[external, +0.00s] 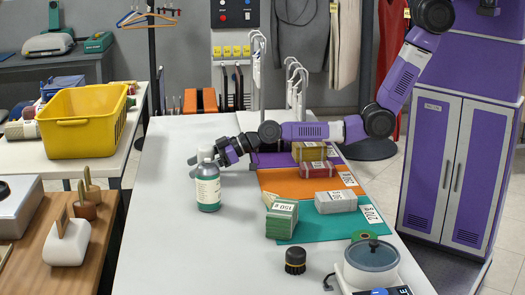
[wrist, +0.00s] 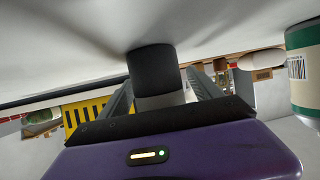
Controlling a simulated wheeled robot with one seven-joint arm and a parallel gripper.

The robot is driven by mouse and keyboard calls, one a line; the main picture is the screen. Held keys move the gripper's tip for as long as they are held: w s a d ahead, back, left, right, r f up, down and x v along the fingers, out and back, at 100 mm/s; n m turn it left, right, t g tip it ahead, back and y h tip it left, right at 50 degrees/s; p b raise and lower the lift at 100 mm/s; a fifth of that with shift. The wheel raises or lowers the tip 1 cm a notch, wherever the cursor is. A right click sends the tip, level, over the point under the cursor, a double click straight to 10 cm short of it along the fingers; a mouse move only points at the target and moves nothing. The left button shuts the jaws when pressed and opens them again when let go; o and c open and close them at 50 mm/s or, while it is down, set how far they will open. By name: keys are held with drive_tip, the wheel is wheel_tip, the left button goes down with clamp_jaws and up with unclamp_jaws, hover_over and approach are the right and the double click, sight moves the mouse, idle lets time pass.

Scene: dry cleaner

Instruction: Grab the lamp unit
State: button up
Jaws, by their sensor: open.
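A short cylinder, dark at one end and pale grey at the other, is in the wrist view (wrist: 154,72); I take it to be the lamp unit. My gripper (wrist: 162,82) is open, with one finger on each side of it. I cannot tell whether either finger touches it. In the external view my gripper (external: 203,161) reaches left, low over the white counter, just behind a green bottle with a white label (external: 208,190). The bottle and gripper hide most of what is between the fingers there.
The bottle also stands close at the right in the wrist view (wrist: 306,65). Banded bundles, including a green one (external: 282,220), lie on coloured mats to the right. A black knob-like item (external: 295,261) and a lidded pot (external: 371,262) are nearer. The counter's left side (external: 150,240) is clear.

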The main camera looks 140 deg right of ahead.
drive_tip(key=c, duration=1.5)
drive_tip(key=shift+r, duration=0.1)
drive_tip(key=shift+c, duration=0.2)
